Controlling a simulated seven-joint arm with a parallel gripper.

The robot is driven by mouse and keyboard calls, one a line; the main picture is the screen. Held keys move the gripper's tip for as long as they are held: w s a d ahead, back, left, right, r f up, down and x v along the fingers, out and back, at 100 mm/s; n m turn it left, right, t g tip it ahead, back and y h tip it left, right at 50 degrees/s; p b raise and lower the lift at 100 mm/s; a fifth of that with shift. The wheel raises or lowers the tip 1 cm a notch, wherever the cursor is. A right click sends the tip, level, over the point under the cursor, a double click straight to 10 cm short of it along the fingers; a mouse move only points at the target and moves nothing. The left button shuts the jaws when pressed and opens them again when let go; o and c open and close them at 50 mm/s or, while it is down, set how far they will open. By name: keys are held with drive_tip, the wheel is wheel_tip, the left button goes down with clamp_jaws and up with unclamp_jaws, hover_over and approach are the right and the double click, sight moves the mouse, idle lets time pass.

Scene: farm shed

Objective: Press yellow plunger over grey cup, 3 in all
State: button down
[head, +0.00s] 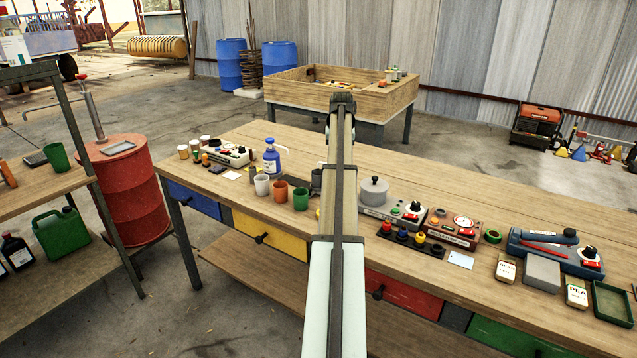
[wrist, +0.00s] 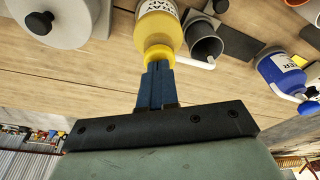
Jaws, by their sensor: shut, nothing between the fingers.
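A yellow pump bottle (wrist: 160,25) with a dark-lettered label is at the top centre of the wrist view. Its yellow plunger (wrist: 158,54) faces my gripper (wrist: 157,72). My gripper is shut and empty, its blue fingertips at the plunger head, apparently touching it; how far it is pressed I cannot tell. A pale spout (wrist: 195,63) reaches from the plunger toward the mouth of the grey cup (wrist: 203,42), just right of the bottle. In the head view my arm hides the bottle and gripper, and the grey cup (head: 316,178) shows only partly.
A blue pump bottle (wrist: 280,70) stands to the right in the wrist view, a lidded grey pot (wrist: 55,22) to the left. In the head view white (head: 262,185), orange (head: 281,191) and green (head: 300,199) cups stand left of my arm, control boxes (head: 452,229) to its right.

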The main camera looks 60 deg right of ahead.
drive_tip(key=shift+f, duration=0.2)
drive_tip(key=shift+r, duration=0.15)
drive_tip(key=shift+d+v, duration=0.15)
drive_tip(key=shift+v, duration=0.7)
drive_tip(key=shift+d+v, duration=0.15)
drive_tip(key=shift+v, duration=0.65)
drive_tip(key=shift+w+f, duration=0.15)
drive_tip(key=shift+f, duration=0.05)
drive_tip(key=shift+x, duration=1.1)
drive_tip(key=shift+a+f, duration=0.2)
drive_tip(key=shift+f, duration=0.15)
drive_tip(key=shift+d+v, duration=0.15)
drive_tip(key=shift+v, duration=0.7)
drive_tip(key=shift+d+v, duration=0.15)
drive_tip(key=shift+v, duration=0.7)
drive_tip(key=shift+w+r, duration=0.1)
drive_tip(key=shift+w, duration=0.05)
drive_tip(key=shift+w+d+v, duration=0.1)
drive_tip(key=shift+d+v, duration=0.05)
drive_tip(key=shift+v, duration=0.8)
drive_tip(key=shift+w+d+v, duration=0.1)
drive_tip(key=shift+d+v, duration=0.1)
drive_tip(key=shift+v, duration=0.75)
drive_tip(key=shift+w+d+v, duration=0.1)
drive_tip(key=shift+d+v, duration=0.05)
drive_tip(key=shift+v, duration=0.85)
